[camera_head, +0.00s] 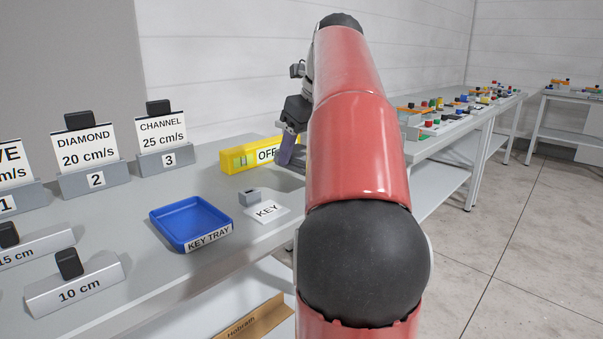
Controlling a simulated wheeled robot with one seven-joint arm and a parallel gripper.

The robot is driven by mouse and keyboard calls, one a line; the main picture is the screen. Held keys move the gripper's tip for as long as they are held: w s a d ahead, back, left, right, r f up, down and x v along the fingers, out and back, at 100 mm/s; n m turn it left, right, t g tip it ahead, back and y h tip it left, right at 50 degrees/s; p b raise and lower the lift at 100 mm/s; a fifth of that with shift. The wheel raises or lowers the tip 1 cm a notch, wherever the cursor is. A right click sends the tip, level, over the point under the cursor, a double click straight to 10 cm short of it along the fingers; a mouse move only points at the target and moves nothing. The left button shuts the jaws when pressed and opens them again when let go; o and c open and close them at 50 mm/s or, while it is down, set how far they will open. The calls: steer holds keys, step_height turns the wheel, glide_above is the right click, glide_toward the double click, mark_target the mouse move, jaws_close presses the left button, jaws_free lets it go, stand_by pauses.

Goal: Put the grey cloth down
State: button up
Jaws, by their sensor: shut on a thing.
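The cloth's lower end is in front of the right part of the yellow block. Whether it touches the table cannot be told. My arm hides part of the gripper and the table behind it.
Another table (470,126) with coloured parts stands at right.

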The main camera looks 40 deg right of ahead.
mark_target(302, 169)
steer(key=shift+f, duration=2.1)
steer(key=o, duration=0.9)
steer(key=shift+b, duration=0.35)
steer(key=shift+f+b, duration=0.25)
steer(key=shift+b, duration=0.05)
steer(key=p+v, duration=0.2)
steer(key=v, duration=0.6)
steer(key=shift+w, duration=0.15)
